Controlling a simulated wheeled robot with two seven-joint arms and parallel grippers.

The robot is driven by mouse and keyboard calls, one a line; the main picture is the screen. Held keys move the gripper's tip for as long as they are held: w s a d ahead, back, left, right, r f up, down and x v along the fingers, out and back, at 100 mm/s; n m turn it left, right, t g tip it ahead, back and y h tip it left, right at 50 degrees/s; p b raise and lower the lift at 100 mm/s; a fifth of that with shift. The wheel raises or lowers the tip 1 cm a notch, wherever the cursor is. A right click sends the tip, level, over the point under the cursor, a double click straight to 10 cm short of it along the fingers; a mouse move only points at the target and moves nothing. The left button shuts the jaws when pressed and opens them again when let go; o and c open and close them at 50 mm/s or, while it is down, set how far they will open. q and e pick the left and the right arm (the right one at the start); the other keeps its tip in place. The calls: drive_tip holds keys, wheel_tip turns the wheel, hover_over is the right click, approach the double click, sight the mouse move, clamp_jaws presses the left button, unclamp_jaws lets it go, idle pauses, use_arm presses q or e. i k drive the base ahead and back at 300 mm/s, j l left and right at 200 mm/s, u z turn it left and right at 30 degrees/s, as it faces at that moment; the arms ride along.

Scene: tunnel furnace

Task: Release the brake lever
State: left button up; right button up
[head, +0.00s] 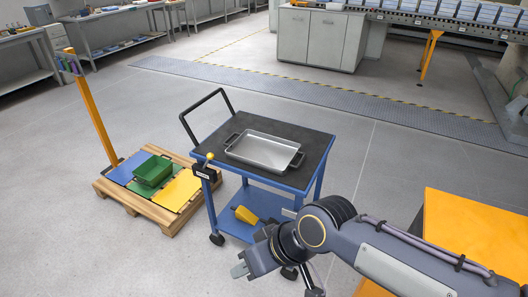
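The brake lever (209,158) has a yellow knob and stands up from a dark bracket (205,172) at the left front corner of the blue cart (262,187). It leans slightly to the right. My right gripper (238,265) is low in the picture, in front of and below the cart, well apart from the lever. Its light grey fingertips point left, and I cannot tell whether there is a gap between them. Nothing shows in its grip. My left gripper is not in view.
A metal tray (265,150) sits on the cart's dark top, and a yellow object (245,215) on its lower shelf. A black push handle (206,117) rises at the cart's left. A pallet (158,215) with a green bin (153,171) stands left. An orange surface (475,235) is at right.

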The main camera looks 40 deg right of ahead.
sight(210, 156)
drive_tip(key=z, duration=1)
drive_tip(key=i+j+z, duration=0.1)
drive_tip(key=i, duration=0.85)
